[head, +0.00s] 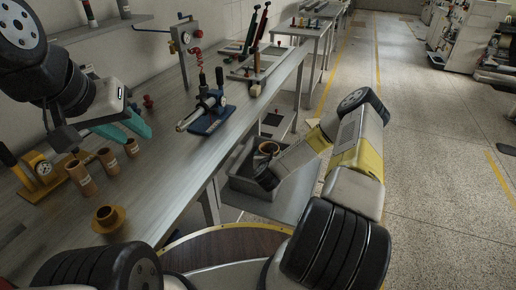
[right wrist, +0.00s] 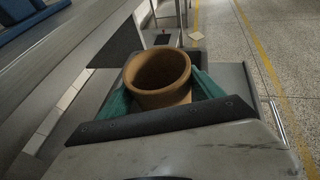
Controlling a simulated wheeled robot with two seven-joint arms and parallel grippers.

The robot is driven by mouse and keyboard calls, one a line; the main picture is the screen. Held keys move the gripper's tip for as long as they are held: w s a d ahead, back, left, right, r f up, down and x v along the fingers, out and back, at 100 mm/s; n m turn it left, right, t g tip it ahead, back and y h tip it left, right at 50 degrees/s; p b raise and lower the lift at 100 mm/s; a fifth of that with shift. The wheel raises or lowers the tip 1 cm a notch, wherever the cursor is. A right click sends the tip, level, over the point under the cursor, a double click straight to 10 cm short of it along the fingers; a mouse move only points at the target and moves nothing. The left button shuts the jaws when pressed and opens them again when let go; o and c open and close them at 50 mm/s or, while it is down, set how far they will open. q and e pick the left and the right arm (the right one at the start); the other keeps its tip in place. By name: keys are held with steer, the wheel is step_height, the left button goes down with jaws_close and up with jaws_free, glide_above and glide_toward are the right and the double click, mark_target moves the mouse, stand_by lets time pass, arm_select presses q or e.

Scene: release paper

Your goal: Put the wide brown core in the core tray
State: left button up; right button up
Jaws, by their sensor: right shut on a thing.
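The wide brown core (right wrist: 158,72) is held between the teal fingers of my right gripper (right wrist: 162,96), with its open end facing up in the right wrist view. The arm and gripper hide part of the tray. My left gripper (head: 124,129) hangs over the bench with its teal fingers apart and nothing seen between them.
Several narrow brown cores (head: 80,178) stand on the bench (head: 165,185) at left, near a yellow gauge (head: 42,168). A flanged brown piece (head: 108,219) lies nearer. A blue-based tool (head: 210,118) stands farther back. The floor (head: 435,150) at right is mostly clear.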

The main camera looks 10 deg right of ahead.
steer(key=w+d, duration=0.4)
steer(key=w, duration=1)
steer(key=shift+w+f, duration=0.2)
steer(key=shift+f, duration=5.8)
steer(key=o, duration=1.5)
steer(key=shift+f, duration=0.1)
steer(key=shift+c, duration=0.2)
steer(key=v, duration=1.2)
